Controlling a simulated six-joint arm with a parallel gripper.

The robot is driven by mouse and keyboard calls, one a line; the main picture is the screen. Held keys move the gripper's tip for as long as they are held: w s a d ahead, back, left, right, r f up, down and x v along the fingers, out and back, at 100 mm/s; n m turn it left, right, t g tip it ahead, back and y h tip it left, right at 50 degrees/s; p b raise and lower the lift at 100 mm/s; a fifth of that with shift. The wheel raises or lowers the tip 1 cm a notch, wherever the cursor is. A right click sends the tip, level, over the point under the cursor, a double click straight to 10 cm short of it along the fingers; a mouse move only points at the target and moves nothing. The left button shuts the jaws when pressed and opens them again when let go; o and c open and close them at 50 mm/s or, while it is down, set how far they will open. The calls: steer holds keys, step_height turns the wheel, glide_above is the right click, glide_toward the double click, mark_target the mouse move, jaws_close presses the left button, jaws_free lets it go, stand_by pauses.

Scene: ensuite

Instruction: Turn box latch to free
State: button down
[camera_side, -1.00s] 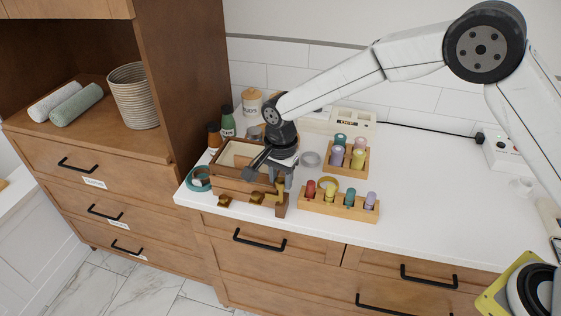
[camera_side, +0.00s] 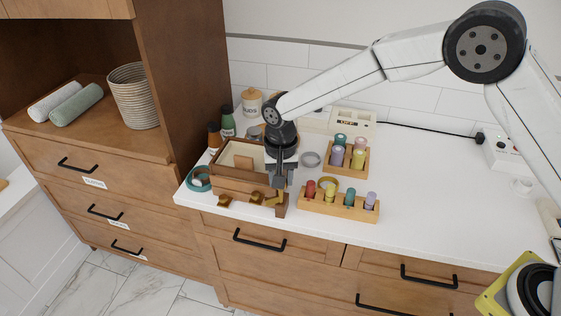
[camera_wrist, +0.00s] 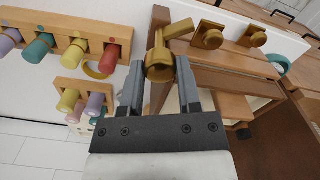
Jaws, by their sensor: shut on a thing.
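The wooden box (camera_side: 232,186) stands open-topped at the counter's left front, with a pale lining inside. Several brass latches sit along its front: one at the left (camera_side: 225,200), one in the middle (camera_side: 257,197), and one at the right (camera_side: 271,201). My gripper (camera_side: 279,185) points down at the box's front right corner. In the wrist view my gripper (camera_wrist: 158,88) is shut on the right latch (camera_wrist: 159,66), whose arm points sideways toward the other latches. The fingers partly hide this latch's hub in the side view.
A wooden rack (camera_side: 338,207) with coloured pegs stands close to the right of the box, and a second rack (camera_side: 346,160) is behind it. A teal tape roll (camera_side: 199,179) lies left of the box. Bottles (camera_side: 227,122) stand behind. The counter's right is mostly clear.

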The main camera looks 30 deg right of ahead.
steer(key=n, duration=0.5)
steer(key=shift+r+n, duration=0.1)
steer(key=shift+n, duration=0.2)
steer(key=n, duration=0.5)
stand_by(0.4)
steer(key=c, duration=0.6)
jaws_free()
steer(key=shift+r, duration=3.9)
